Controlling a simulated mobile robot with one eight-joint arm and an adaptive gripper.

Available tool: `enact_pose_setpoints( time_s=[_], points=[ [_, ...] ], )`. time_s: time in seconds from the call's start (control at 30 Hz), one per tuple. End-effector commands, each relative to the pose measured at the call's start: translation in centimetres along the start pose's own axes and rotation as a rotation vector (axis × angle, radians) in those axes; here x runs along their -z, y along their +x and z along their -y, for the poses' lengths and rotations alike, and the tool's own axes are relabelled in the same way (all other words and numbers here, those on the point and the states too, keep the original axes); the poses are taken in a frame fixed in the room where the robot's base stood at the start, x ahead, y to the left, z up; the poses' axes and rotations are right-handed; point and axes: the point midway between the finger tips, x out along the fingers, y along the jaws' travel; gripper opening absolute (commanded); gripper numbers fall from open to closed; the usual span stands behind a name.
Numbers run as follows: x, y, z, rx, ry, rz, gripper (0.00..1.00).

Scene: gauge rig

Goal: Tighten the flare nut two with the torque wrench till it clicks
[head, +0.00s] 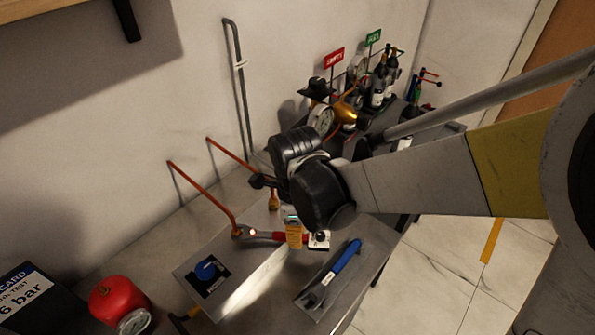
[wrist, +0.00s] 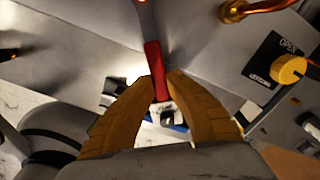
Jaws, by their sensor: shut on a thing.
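A red-handled wrench (head: 276,236) lies level over the grey bench, its grey head at the lower end of the left copper pipe. The nut there is mostly hidden by the head, and I cannot tell its number. A small red-white light spot shows at the head. My gripper (head: 293,230) has orange fingers around the handle. In the wrist view, my gripper (wrist: 160,82) has its fingertips on either side of the red handle (wrist: 153,58). A second copper pipe ends in a brass fitting (head: 273,202), just behind. A brass fitting (wrist: 232,11) also shows in the wrist view.
A blue-handled tool (head: 346,258) lies on a grey tray at right. A blue knob (head: 207,271) sits on a black plate at left. A red tank (head: 117,300) with a gauge stands front left.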

Motion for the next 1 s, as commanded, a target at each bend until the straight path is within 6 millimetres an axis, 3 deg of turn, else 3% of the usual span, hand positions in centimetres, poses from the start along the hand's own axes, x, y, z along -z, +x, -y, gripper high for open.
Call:
enact_pose_setpoints(
  time_s=[1.0],
  points=[
    [4.4,0.0,0.0,0.0,0.0,0.0,0.0]
  ],
)
